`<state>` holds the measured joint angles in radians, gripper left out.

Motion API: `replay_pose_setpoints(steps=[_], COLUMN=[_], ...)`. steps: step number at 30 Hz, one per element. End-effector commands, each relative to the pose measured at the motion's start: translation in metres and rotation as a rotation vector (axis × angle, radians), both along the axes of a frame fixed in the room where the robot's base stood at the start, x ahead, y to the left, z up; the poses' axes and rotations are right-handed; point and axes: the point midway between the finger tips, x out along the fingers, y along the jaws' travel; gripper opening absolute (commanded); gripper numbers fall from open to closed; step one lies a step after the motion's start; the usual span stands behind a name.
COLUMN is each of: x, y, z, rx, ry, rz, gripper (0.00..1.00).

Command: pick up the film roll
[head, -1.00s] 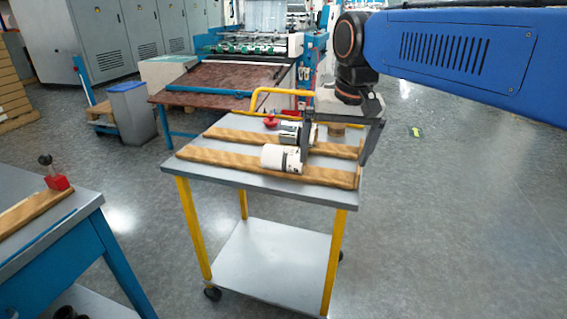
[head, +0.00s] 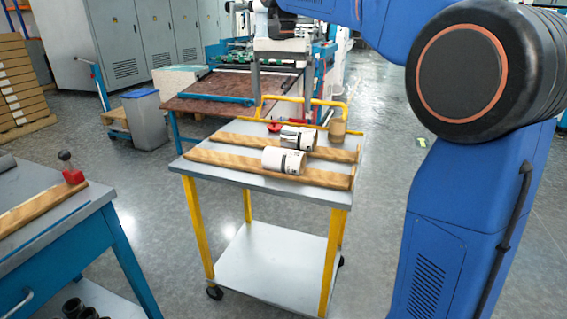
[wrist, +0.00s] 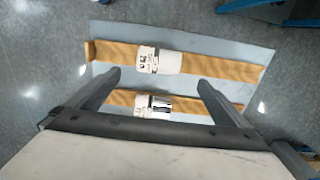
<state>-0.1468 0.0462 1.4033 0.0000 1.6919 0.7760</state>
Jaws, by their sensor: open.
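Two rolls lie on their sides on wooden rails on top of a yellow-legged cart. The front roll (head: 284,160) is white with a dark printed band; the rear roll (head: 298,138) is white and silvery with dark markings. I cannot tell which one is the film roll. In the wrist view the front roll (wrist: 160,61) is higher and the rear roll (wrist: 153,104) lower, partly shiny. My gripper (head: 281,85) is open and empty, above and beyond the cart top in the head view. In the wrist view its fingers (wrist: 157,84) spread wide, with both rolls below and apart from them.
The cart top (head: 225,171) also holds a red-based object (head: 274,126) and a brown cup-like piece (head: 337,129) at the back. A yellow handle rail (head: 305,101) runs along its far side. A blue-legged table (head: 60,215) stands at left, a machine behind.

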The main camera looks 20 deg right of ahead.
Motion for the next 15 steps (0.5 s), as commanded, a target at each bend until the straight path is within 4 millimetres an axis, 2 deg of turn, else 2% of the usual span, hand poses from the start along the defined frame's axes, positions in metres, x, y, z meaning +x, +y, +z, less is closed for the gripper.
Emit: replay_pose_setpoints(steps=[15], x=[-0.001], y=[-0.001], z=[-0.088], rx=[0.0], ry=[0.004], rz=[0.001], gripper=[1.0])
